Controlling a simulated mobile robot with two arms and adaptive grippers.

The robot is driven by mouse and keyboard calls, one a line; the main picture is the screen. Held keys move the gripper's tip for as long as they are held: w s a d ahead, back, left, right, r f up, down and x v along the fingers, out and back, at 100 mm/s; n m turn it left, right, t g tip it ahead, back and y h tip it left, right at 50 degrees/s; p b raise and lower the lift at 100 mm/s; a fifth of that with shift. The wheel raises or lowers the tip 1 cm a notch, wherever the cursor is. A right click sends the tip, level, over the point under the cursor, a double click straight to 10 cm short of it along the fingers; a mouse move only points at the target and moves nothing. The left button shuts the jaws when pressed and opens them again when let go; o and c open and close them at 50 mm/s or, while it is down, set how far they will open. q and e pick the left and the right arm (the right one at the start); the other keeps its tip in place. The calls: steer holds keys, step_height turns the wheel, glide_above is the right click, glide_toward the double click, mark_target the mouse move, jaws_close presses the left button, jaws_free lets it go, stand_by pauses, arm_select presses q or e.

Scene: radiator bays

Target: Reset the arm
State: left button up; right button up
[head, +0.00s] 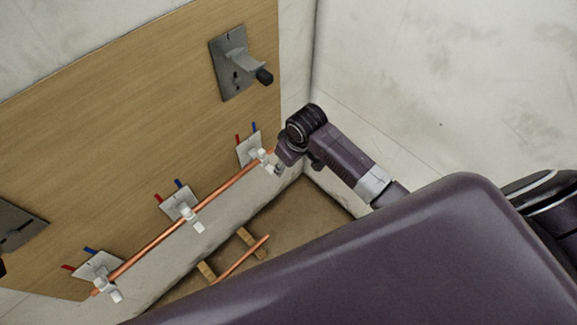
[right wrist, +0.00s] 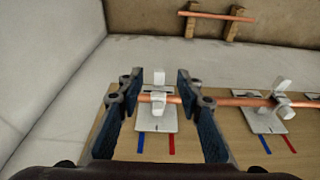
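My right gripper (head: 278,165) is at the upper right end of a long copper pipe (head: 228,184) in the head view. In the right wrist view my right gripper (right wrist: 159,82) is open. Its two fingers stand apart on either side of a white clip (right wrist: 158,96). The copper pipe (right wrist: 233,101) crosses between the fingers through that clip. Whether a finger touches the pipe, I cannot tell. The pipe runs through several white clips on a wooden board (head: 130,110). My left gripper is not in view.
Red and blue marks stick out beside each clip plate (head: 176,202). A grey bracket with a black knob (head: 264,76) is higher on the board. A second copper pipe (head: 240,259) rests on two wooden blocks (head: 250,240) below. White walls (head: 440,90) enclose the corner.

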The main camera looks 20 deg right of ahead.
steer(key=shift+s+d, duration=0.15)
steer(key=shift+s, duration=0.4)
steer(key=s+d+f+m, duration=0.1)
steer(key=s+f, duration=0.4)
steer(key=f, duration=0.3)
steer(key=s+d+f, duration=0.2)
steer(key=s+f, duration=0.3)
steer(key=f, duration=0.3)
steer(key=s+d+f+m, duration=0.1)
steer(key=s+f, duration=0.4)
steer(key=f, duration=0.3)
steer(key=s+f, duration=0.3)
steer(key=s, duration=0.5)
steer(key=s+f+g, duration=0.1)
steer(key=s+f, duration=0.3)
steer(key=s, duration=0.5)
steer(key=s+a+f+h, duration=0.1)
steer(key=s+f, duration=0.2)
steer(key=s, duration=0.6)
steer(key=shift+f+g, duration=0.4)
